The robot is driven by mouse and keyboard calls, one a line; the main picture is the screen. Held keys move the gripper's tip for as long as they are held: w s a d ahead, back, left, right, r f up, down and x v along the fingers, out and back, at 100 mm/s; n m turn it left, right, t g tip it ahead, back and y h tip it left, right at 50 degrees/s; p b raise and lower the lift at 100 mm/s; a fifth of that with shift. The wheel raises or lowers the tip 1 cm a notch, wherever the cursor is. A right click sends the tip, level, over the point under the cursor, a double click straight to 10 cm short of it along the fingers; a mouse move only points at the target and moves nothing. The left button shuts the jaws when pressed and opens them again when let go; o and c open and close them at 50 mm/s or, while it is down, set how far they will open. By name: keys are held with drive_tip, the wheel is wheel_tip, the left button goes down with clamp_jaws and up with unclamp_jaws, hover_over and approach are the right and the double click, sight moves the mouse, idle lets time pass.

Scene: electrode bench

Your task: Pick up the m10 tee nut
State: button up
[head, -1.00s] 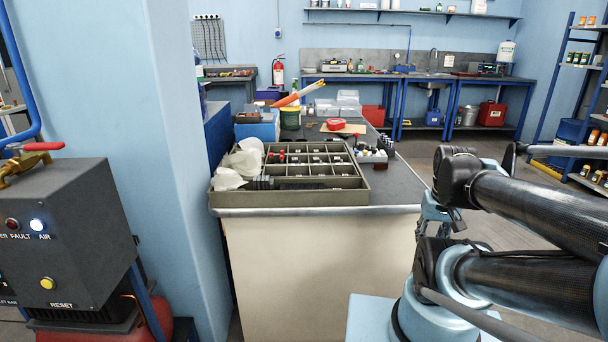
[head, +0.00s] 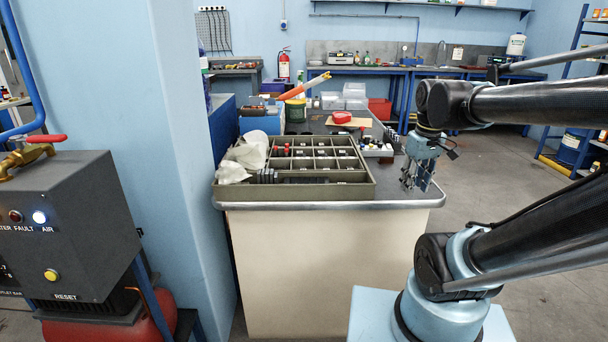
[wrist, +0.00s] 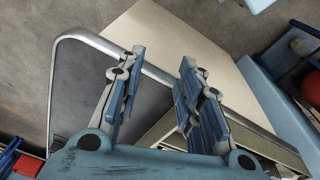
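My gripper (head: 418,184) hangs at the right front corner of the bench, to the right of the compartment tray. In the wrist view my gripper (wrist: 160,72) has its two fingers apart with nothing between them, over the bench's edge. The grey-green compartment tray (head: 300,193) lies on the bench (head: 410,192) near its front edge. It holds small parts too small to tell apart, and I cannot make out the m10 tee nut. A side of the tray (wrist: 165,135) shows at the lower right of the wrist view.
White crumpled bags (head: 245,155) lie at the tray's left. A white rack of small bottles (head: 375,150) stands behind its right side. A red roll (head: 341,117) and a blue box (head: 262,119) are farther back. The bench's right front corner is bare.

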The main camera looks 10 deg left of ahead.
drive_tip(key=w+a+r+n, duration=0.4)
drive_tip(key=w+a, duration=0.1)
drive_tip(key=a, duration=0.3)
drive_tip(key=w+a+r+n+g, duration=0.1)
drive_tip(key=w+a+r+n, duration=0.3)
drive_tip(key=a, duration=0.5)
drive_tip(key=w+a+r+n, duration=0.4)
drive_tip(key=w+a, duration=0.1)
drive_tip(key=a, duration=0.3)
drive_tip(key=n, duration=0.4)
hover_over(304, 168)
drive_tip(key=shift+g, duration=0.3)
wheel_tip(304, 168, down, 12)
drive_tip(key=shift+s+d+r, duration=0.1)
drive_tip(key=shift+s+r, duration=0.05)
drive_tip(key=shift+r, duration=0.05)
drive_tip(key=shift+d+f, duration=0.2)
drive_tip(key=shift+f, duration=2.55)
drive_tip(key=c, duration=0.8)
